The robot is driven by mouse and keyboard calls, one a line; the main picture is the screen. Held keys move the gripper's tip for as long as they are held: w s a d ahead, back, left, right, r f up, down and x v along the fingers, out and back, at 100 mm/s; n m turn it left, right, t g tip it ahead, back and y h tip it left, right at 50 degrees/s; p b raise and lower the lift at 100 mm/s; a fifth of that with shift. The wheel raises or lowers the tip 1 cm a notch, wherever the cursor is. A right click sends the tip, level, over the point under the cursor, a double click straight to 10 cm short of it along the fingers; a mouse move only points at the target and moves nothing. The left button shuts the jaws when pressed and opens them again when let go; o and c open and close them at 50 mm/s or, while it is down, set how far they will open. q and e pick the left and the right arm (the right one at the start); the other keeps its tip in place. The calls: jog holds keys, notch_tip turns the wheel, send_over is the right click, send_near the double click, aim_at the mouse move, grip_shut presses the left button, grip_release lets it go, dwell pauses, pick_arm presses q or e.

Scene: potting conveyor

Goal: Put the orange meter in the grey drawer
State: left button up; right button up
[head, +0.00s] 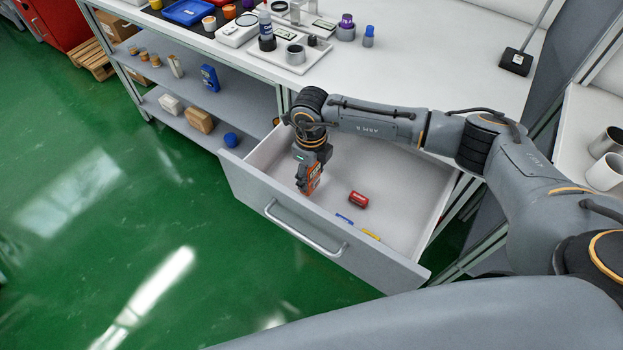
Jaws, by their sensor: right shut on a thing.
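The grey drawer (252,192) is pulled out from under the white bench, with its handle toward the green floor. My right gripper (309,178) points down over the left part of the open drawer. It is shut on the orange meter (314,179), which hangs upright, its lower end within the drawer's outline. I cannot tell whether the meter touches the drawer floor. The gripper's fingers are partly hidden by the meter and the wrist. My left gripper is not in view.
A red item (358,199), a blue marker (344,219) and a yellow marker (371,235) lie in the drawer. A white tray (296,66) with small items sits on the bench above. Shelves (185,115) at left hold several objects.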

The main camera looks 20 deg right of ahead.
aim_at(312, 181)
notch_tip(312, 181, down, 3)
jog(key=shift+r, duration=0.1)
jog(key=shift+f, duration=0.25)
jog(key=o, duration=1.3)
jog(key=shift+r, duration=0.1)
jog(key=shift+r, duration=0.15)
notch_tip(312, 181, up, 12)
